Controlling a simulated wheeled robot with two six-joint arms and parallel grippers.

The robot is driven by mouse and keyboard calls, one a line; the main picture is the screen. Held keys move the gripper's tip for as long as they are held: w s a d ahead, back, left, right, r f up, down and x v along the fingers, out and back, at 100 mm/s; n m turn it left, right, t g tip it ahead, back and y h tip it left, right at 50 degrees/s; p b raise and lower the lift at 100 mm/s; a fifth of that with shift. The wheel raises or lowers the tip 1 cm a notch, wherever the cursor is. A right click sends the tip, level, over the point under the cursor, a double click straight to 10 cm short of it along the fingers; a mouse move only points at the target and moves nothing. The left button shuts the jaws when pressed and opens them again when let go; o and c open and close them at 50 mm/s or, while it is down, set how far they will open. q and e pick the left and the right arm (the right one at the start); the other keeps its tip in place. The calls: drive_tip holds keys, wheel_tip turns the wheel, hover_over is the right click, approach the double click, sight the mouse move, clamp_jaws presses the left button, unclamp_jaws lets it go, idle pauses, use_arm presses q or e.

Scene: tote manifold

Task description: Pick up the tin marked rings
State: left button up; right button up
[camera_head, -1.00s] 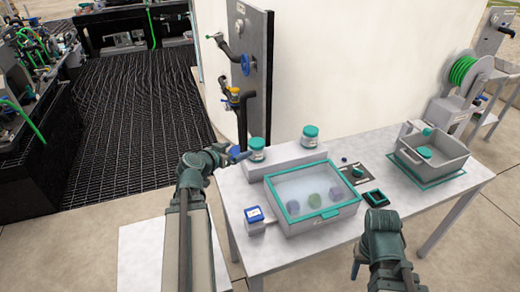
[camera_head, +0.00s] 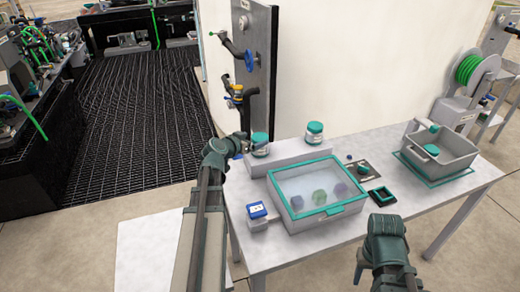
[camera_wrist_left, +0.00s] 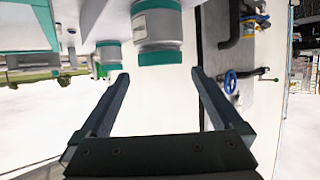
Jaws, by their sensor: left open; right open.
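Two white tins with teal lids stand on a raised grey block at the table's back. The left tin (camera_head: 260,148) is beside my left gripper (camera_head: 241,143); the other tin (camera_head: 314,136) stands farther right. Their label words are too small to read, so I cannot tell which is marked rings. In the left wrist view, which appears upside down, the near tin (camera_wrist_left: 157,28) is ahead of my open left gripper (camera_wrist_left: 160,76), with nothing between the fingers. The second tin (camera_wrist_left: 108,55) is beyond. My right gripper (camera_head: 359,268) hangs low by the table's front edge, empty.
A teal-rimmed clear-lidded box (camera_head: 330,213) stands in front of the block (camera_head: 290,158). A blue-topped small box (camera_head: 257,212) is left of it. A grey tote (camera_head: 463,155) is at right. A valve panel (camera_head: 262,70) rises behind my left gripper.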

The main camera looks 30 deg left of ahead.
sight(259, 138)
use_arm(q)
drive_tip(key=b+x, duration=0.1)
drive_tip(key=x, duration=0.3)
drive_tip(key=shift+w+f, duration=0.1)
drive_tip(key=shift+f, duration=0.15)
clamp_jaws()
drive_tip(key=shift+r, duration=0.15)
